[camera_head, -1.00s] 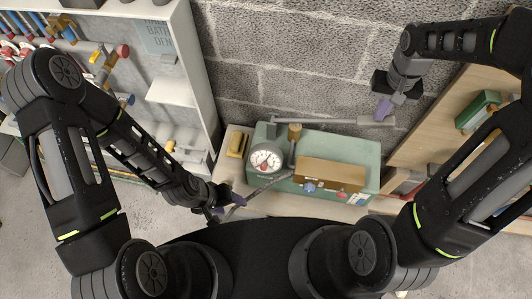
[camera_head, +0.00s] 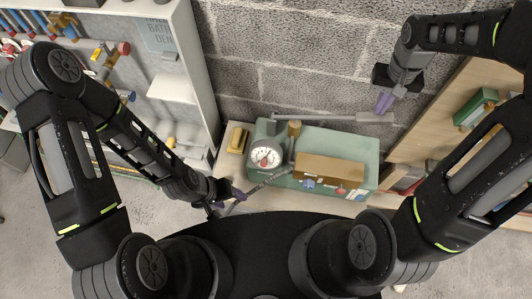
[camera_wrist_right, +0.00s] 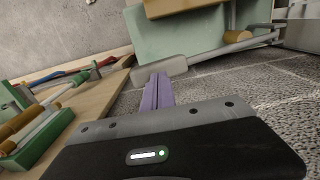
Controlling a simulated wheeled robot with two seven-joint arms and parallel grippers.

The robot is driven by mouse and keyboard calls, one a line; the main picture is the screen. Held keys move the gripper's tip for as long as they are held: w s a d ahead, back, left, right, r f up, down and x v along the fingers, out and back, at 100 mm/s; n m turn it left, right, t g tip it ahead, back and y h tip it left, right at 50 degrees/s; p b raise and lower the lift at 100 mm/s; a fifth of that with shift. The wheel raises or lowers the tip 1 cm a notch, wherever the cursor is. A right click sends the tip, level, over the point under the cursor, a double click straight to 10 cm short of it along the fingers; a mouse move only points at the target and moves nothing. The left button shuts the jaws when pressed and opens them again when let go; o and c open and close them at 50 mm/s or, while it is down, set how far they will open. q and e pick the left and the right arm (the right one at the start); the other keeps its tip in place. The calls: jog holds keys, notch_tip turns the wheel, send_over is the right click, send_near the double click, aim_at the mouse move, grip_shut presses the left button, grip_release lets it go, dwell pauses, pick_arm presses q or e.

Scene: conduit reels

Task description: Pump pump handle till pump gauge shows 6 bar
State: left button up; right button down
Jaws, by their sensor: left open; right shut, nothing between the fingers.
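The green pump (camera_head: 350,146) stands on a low light-topped surface against the block wall. Its round white pump gauge (camera_head: 265,154) is on the left part; the reading is too small to tell. The long grey pump handle (camera_head: 330,116) lies along the pump's wall side, its thicker grip end to the right. My right gripper (camera_head: 383,102) is shut and empty, purple fingers at the grip end. In the right wrist view, the fingers (camera_wrist_right: 157,92) point at the grip (camera_wrist_right: 165,68); contact is unclear. My left gripper (camera_head: 229,199) is open beside a thin grey rod (camera_head: 260,184) left of the pump.
A brown block (camera_head: 330,169) sits on the pump's front part. A yellow item (camera_head: 237,140) lies left of the gauge. A white shelf unit (camera_head: 188,60) stands at left, and a wooden shelf with a green box (camera_head: 476,108) at right. The block wall is close behind the pump.

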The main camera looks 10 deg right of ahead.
jog(key=shift+f+b, duration=1.45)
jog(key=shift+f, duration=0.55)
dwell(1.4)
jog(key=shift+r, duration=0.15)
jog(key=shift+r+p, duration=1.65)
jog(key=shift+r, duration=0.25)
notch_tip(320, 180, up, 5)
jog(key=p, duration=0.4)
